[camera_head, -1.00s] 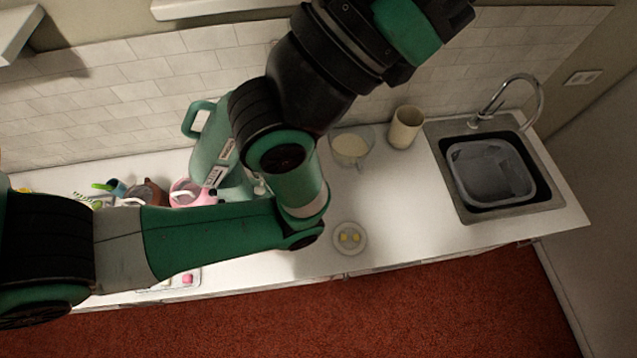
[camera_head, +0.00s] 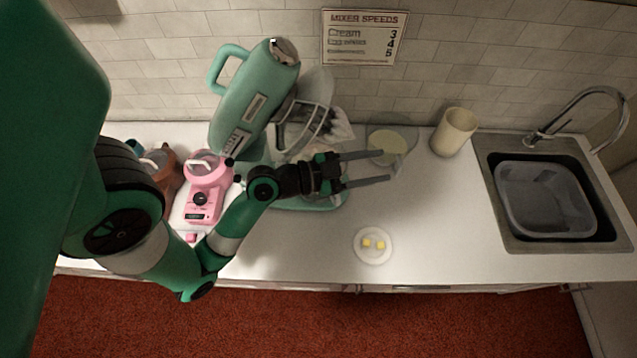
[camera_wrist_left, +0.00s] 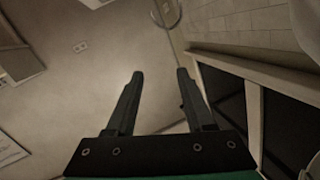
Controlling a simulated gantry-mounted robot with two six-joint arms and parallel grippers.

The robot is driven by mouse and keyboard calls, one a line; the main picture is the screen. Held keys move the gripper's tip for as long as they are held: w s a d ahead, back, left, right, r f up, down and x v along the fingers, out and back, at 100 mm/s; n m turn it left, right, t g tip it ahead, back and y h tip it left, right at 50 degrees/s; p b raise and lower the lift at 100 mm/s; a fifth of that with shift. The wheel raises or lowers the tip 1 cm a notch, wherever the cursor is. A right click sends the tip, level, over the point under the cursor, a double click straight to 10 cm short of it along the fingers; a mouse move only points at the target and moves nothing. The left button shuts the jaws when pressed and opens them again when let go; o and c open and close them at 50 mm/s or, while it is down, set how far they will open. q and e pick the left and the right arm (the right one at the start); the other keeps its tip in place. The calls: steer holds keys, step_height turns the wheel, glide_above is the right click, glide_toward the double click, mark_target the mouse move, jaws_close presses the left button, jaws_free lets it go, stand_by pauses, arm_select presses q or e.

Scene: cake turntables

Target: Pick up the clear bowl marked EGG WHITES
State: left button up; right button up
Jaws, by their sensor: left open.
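A clear bowl (camera_head: 400,157) with pale contents is on the white counter near the back wall, right of the green stand mixer. No EGG WHITES marking is readable on it. My left gripper (camera_head: 386,166) is open and empty, with its two fingers pointing right. In the head view the fingers overlap the near side of the bowl; I cannot tell their height above it. The left wrist view shows the open fingers (camera_wrist_left: 160,74) with no bowl between them. My right gripper is not in view.
The green mixer (camera_head: 252,100) with its head raised stands left of the bowl. A beige cup (camera_head: 454,132) is to the right, then the sink (camera_head: 490,200). A small plate (camera_head: 373,258) with two yellow pieces is in front. A pink appliance (camera_head: 205,190) is at left.

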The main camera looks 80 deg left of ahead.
mark_target(336, 203)
arm_select(q)
steer(key=s+f+n+g+y+b, duration=0.25)
steer(key=s+f, duration=0.35)
steer(key=f, duration=0.4)
steer(key=s+f+n+g+y+b, duration=0.15)
steer(key=s+f+n, duration=0.25)
steer(key=s+f, duration=0.4)
steer(key=shift+h, duration=0.5)
steer(key=x, duration=0.3)
steer(key=p+x, duration=0.1)
steer(key=x, duration=0.3)
steer(key=shift+w+f, duration=0.1)
steer(key=shift+f, duration=0.2)
steer(key=shift+w+f, duration=0.2)
steer(key=x, duration=0.2)
steer(key=p+x, duration=0.1)
steer(key=x, duration=0.2)
steer(key=shift+w+a+r, duration=0.15)
steer(key=shift+a+r, duration=0.05)
steer(key=shift+a, duration=0.05)
jaws_close()
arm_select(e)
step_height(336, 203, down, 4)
